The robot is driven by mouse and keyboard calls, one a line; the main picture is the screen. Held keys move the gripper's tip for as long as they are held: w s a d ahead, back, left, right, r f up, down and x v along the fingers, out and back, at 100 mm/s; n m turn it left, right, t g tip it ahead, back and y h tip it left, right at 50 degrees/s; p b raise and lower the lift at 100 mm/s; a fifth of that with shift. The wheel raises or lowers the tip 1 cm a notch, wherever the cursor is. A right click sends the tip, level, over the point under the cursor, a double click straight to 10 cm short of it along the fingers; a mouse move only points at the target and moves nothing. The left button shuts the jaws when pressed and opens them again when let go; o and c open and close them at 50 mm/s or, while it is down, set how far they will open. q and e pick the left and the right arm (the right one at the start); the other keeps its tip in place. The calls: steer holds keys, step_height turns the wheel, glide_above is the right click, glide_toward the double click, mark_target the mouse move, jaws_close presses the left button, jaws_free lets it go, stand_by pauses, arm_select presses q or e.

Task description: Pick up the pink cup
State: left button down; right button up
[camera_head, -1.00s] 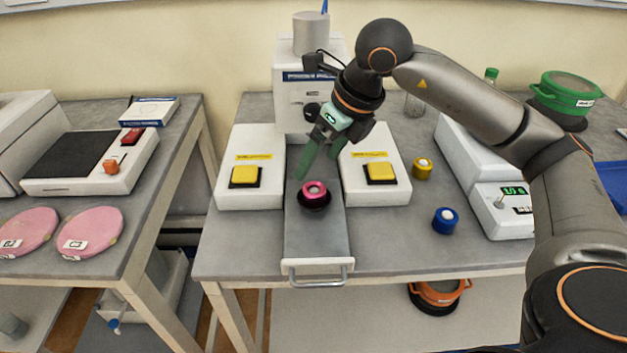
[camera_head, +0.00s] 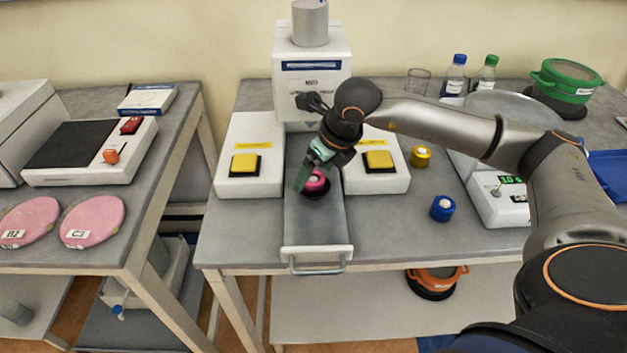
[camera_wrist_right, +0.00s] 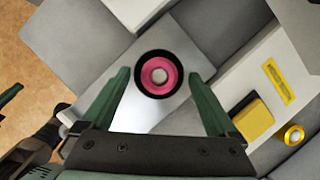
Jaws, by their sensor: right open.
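The pink cup (camera_head: 317,182) sits in a round black holder (camera_head: 316,194) on the grey sliding tray (camera_head: 318,230) of the white press. In the right wrist view the pink cup (camera_wrist_right: 158,75) lies just beyond and between the fingertips, ringed by black, with a pale round centre. My right gripper (camera_head: 306,186) is at the cup, one green finger beside its left side in the head view. In the right wrist view my right gripper (camera_wrist_right: 163,82) is open with nothing between its fingers.
White blocks with yellow buttons flank the tray, left (camera_head: 245,164) and right (camera_head: 379,160). The press body (camera_head: 312,75) stands behind. A yellow cup (camera_head: 420,156) and a blue cup (camera_head: 442,208) stand to the right, near a white scale (camera_head: 500,200).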

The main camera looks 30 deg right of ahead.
steer(key=shift+w+a+f, duration=0.1)
steer(key=shift+w+f, duration=0.1)
steer(key=shift+f, duration=0.25)
jaws_close()
stand_by(0.5)
